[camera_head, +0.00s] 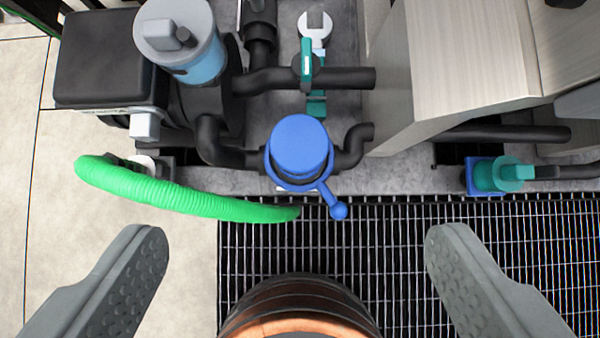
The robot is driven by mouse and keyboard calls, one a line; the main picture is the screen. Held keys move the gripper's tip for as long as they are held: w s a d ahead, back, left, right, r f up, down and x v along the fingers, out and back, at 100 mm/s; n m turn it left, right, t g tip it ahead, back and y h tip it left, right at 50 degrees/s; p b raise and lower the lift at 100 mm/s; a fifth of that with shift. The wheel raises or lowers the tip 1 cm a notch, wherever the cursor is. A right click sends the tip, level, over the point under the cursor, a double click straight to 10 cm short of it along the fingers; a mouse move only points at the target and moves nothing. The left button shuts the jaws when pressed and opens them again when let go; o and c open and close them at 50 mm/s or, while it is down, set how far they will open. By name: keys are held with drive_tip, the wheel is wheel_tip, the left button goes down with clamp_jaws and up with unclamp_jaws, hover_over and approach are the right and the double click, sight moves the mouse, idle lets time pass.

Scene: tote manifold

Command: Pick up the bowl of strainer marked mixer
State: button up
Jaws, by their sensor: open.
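A blue round-topped body (300,148), which looks like a strainer with its bowl, sits in the black pipe run at the middle of the view. A blue ring (280,178) with a ball-ended lever (338,210) goes round its lower part. A sliver of a white label shows under the ring, but I cannot read any "mixer" mark. My gripper (295,240) is open and empty. Its two grey fingers stand wide apart at the lower left and lower right, nearer the camera than the blue body and touching nothing.
A green hose (185,195) crosses at the left, ending near the blue body. A dark barrel-like thing with an orange rim (300,328) is at the bottom centre. A teal valve (307,68), a pump motor (110,55) and a metal housing (465,55) stand behind. Grating (400,240) lies in front.

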sight(297, 146)
drive_tip(key=w+f+g, duration=0.7)
drive_tip(key=w, duration=0.2)
drive_tip(key=f, duration=1.2)
drive_tip(key=shift+s, duration=0.25)
drive_tip(key=shift+w+f, duration=0.2)
drive_tip(key=shift+f, duration=2.45)
drive_tip(key=c, duration=1.1)
drive_tip(key=shift+c, duration=0.2)
wheel_tip(297, 146, up, 10)
drive_tip(key=shift+r, duration=0.1)
